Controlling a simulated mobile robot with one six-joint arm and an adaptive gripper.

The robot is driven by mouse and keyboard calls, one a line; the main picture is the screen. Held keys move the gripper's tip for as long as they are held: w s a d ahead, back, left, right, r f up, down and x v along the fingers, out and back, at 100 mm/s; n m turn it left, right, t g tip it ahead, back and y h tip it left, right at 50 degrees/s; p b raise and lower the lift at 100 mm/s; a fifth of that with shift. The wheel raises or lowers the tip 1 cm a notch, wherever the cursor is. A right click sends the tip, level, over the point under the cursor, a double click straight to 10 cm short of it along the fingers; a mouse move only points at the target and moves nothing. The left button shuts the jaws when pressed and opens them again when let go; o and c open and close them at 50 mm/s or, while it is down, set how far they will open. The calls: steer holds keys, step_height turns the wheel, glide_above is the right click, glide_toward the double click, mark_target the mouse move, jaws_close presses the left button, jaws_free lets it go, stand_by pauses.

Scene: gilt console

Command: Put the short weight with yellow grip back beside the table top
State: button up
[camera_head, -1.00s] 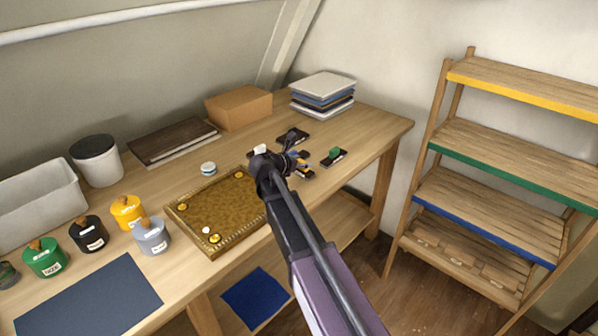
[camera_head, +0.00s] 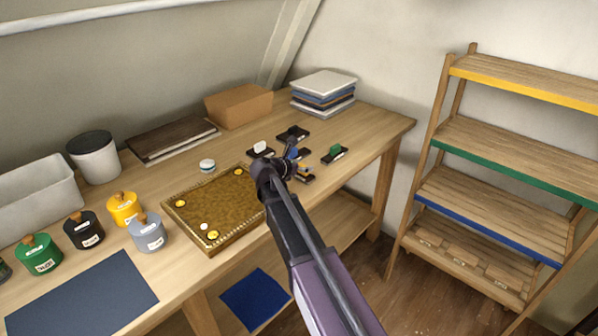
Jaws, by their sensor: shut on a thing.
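The gilt table top (camera_head: 172,207) lies on the wooden bench as a flat panel with a gold patterned rim. My gripper (camera_head: 297,164) is just past its right end, low among several small dark weights. It is shut on the short weight with yellow grip (camera_head: 304,177), of which a bit of orange-yellow shows at the gripper's right; the rest is largely hidden by my gripper and arm. I cannot tell whether this weight touches the bench.
Nearby are a white-grip weight (camera_head: 260,149), a green-grip weight (camera_head: 335,152) and a dark weight (camera_head: 293,133). A paper stack (camera_head: 323,90) and brown box (camera_head: 238,106) stand behind. Several lidded pots stand left. Bare bench (camera_head: 375,140) lies at right, before a wooden shelf (camera_head: 490,150).

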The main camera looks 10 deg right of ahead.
steer(key=shift+f, duration=0.15)
steer(key=shift+f, duration=0.15)
steer(key=o, duration=1.2)
steer(key=shift+o, duration=0.2)
steer(key=shift+r, duration=0.2)
steer(key=shift+s+a+r, duration=0.1)
steer(key=shift+a+r, duration=0.05)
steer(key=p+v, duration=0.4)
steer(key=v, duration=0.7)
steer(key=shift+s+a+r+p, duration=0.1)
steer(key=shift+s+a+p, duration=0.15)
steer(key=shift+p, duration=0.1)
steer(key=shift+w, duration=0.1)
